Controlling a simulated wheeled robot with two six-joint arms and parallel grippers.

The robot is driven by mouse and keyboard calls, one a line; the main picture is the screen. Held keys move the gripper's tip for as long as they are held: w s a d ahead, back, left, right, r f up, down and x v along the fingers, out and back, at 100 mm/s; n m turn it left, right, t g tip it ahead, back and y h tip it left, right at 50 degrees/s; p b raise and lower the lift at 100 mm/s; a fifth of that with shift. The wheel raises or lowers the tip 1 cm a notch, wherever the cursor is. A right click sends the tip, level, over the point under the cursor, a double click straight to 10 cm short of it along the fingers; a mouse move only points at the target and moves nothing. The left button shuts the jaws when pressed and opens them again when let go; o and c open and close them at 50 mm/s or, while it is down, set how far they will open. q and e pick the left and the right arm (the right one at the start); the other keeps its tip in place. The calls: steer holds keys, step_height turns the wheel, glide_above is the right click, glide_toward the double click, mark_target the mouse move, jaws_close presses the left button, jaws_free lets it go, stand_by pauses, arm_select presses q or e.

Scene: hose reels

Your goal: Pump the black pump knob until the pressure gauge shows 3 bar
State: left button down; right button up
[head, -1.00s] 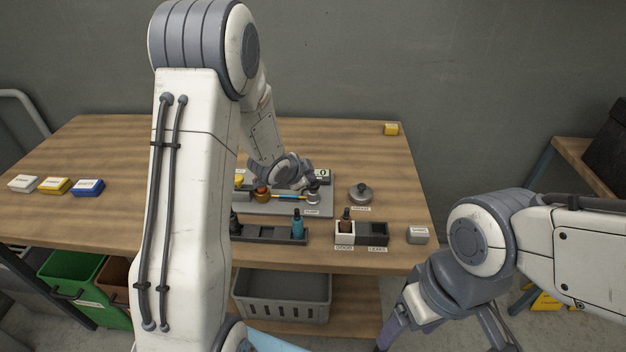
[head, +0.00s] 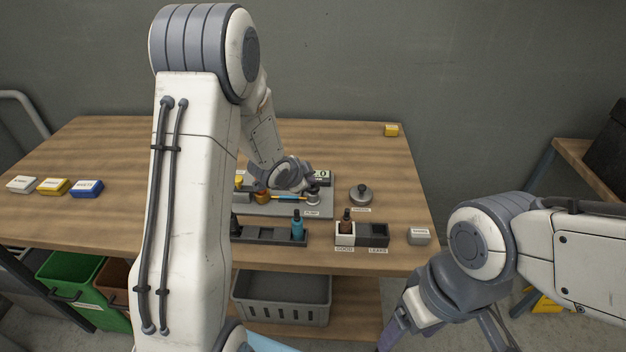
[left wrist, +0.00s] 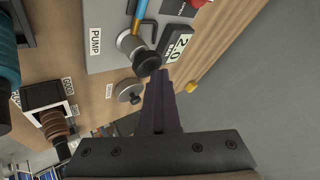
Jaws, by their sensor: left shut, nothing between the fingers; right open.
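The pump has a silvery body and a black knob (left wrist: 147,63), beside the PUMP label (left wrist: 96,41) on a grey board (head: 275,208). The pressure gauge (left wrist: 177,45) stands next to the knob and reads 2.0 in the left wrist view; in the head view it is partly hidden. My left gripper (left wrist: 160,80) is shut and empty, its fingertips close to the knob. I cannot tell whether they touch it. In the head view my left gripper (head: 308,184) is mostly hidden by its wrist. My right gripper (head: 440,340) is open and empty, in front of the table.
A round grey weight-like part (head: 361,194) lies right of the board. In front stand a two-part tray (head: 373,238), a dark rack (head: 265,236) and a grey block (head: 418,236). Coloured boxes (head: 86,188) lie at left. The table's right rear is mostly clear.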

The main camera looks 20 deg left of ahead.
arm_select(q)
steer(key=shift+r+p, duration=1.4)
steer(key=shift+r, duration=0.25)
step_height(320, 180, up, 5)
steer(key=p, duration=0.4)
stand_by(2.5)
steer(key=s+d+r+n+g, duration=0.2)
steer(key=s+d+r+g, duration=0.25)
steer(key=s+d, duration=0.9)
steer(key=s+d+r+g, duration=0.1)
steer(key=s+d+g, duration=0.1)
steer(key=s, duration=0.9)
steer(key=s+d+r+n+g, duration=0.1)
steer(key=s+d+r+g, duration=0.1)
steer(key=s, duration=0.9)
steer(key=shift+d+r+g, duration=0.15)
steer(key=shift+d+g, duration=0.2)
steer(key=shift+d, duration=0.05)
